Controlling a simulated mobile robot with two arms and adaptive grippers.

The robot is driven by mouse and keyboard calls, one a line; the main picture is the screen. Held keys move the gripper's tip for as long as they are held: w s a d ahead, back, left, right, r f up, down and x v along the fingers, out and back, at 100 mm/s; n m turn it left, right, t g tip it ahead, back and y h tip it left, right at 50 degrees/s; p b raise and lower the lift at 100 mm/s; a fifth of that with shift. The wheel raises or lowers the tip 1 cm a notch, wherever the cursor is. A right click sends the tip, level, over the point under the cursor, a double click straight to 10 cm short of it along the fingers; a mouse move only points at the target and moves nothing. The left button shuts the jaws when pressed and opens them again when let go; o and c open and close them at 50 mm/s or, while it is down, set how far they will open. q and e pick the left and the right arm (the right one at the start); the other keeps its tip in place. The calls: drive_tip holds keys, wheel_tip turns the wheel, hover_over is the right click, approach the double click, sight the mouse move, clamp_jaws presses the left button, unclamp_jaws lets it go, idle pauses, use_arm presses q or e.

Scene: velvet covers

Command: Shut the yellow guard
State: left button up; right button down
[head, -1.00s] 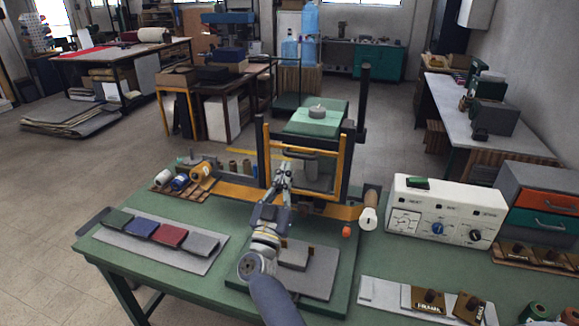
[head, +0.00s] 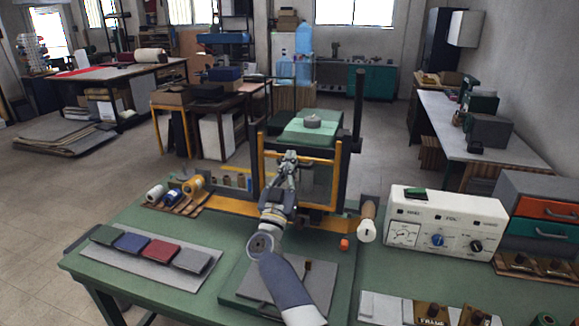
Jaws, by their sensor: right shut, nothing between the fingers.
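The yellow guard (head: 337,185) is an upright rectangular frame on the front of the dark-posted press (head: 357,110) at the back of the green workbench. My right gripper (head: 289,156) is in front of the guard, near its upper bar, with my arm reaching up from the bottom of the view. Its fingers are shut and empty. They overlap the guard in the picture; I cannot tell whether they touch it. My gripper and arm hide part of the guard's left half and the press opening behind. My left gripper is not in view.
A grey plate (head: 318,285) lies in front of the press under my arm. Fabric swatches (head: 130,243) and thread spools (head: 194,185) are at left. A white control box (head: 445,220) and a cream roll (head: 367,222) stand at right.

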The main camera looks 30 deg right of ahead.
idle(0.4)
wheel_tip(320, 180, down, 18)
drive_tip(key=b, duration=1.2)
drive_tip(key=shift+f, duration=0.15)
